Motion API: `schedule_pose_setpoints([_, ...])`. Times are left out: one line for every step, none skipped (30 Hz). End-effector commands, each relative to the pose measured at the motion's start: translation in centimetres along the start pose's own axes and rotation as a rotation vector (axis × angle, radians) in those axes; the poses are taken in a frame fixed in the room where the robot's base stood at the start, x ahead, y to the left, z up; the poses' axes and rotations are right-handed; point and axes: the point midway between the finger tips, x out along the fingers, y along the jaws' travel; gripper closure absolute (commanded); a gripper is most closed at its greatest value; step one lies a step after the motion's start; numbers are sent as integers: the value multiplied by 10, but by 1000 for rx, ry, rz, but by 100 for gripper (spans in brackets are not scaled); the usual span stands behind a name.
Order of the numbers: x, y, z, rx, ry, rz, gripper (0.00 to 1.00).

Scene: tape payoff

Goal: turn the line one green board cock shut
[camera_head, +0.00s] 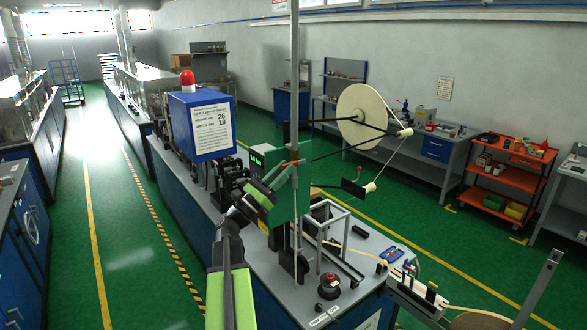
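The green board (303,205) stands upright on the near end of the long blue machine bench, with a small lit display at its upper left. A small red part (290,163), possibly the cock's handle, shows near the board's upper middle; its exact position is too small to read. My green and dark arm rises from the bottom and bends toward the board. My gripper (281,176) is at the arm's far end, in front of the board and close to the red part. Its fingers are too small and covered to show whether they are open or touch anything.
A blue box with a white sign (212,125) and red lamp stands behind left. A tape reel (362,115) is on arms at right. A metal post rises beside the board. A black and red knob (329,285) sits on the bench top. The left aisle is clear.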

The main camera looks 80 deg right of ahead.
Motion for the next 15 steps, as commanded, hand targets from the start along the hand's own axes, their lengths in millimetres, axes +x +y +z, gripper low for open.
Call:
schedule_pose_setpoints([-21,-1,-7,3,0,2,76])
schedule_pose_setpoints([-30,-1,-7,3,0,2,76])
schedule_pose_setpoints([-42,-1,-7,3,0,3,76])
schedule_pose_setpoints([-50,-1,-7,2,0,3,76])
schedule_pose_setpoints([-58,0,-7,3,0,3,76])
schedule_pose_setpoints([-69,-1,-7,3,0,3,76])
schedule_pose_setpoints([-76,0,-6,3,-1,3,76])
schedule_pose_setpoints([-83,0,-6,2,-1,3,76])
schedule_pose_setpoints([-91,0,-5,2,-1,3,76])
schedule_pose_setpoints([-97,0,-5,2,-1,3,76])
schedule_pose_setpoints([-102,0,-4,2,-1,2,76])
schedule_pose_setpoints([-107,0,-4,2,-1,2,76])
schedule_pose_setpoints([-110,0,-3,1,-1,2,76])
schedule_pose_setpoints([-113,1,-2,1,-1,2,76])
schedule_pose_setpoints([-116,1,-2,1,-1,2,76])
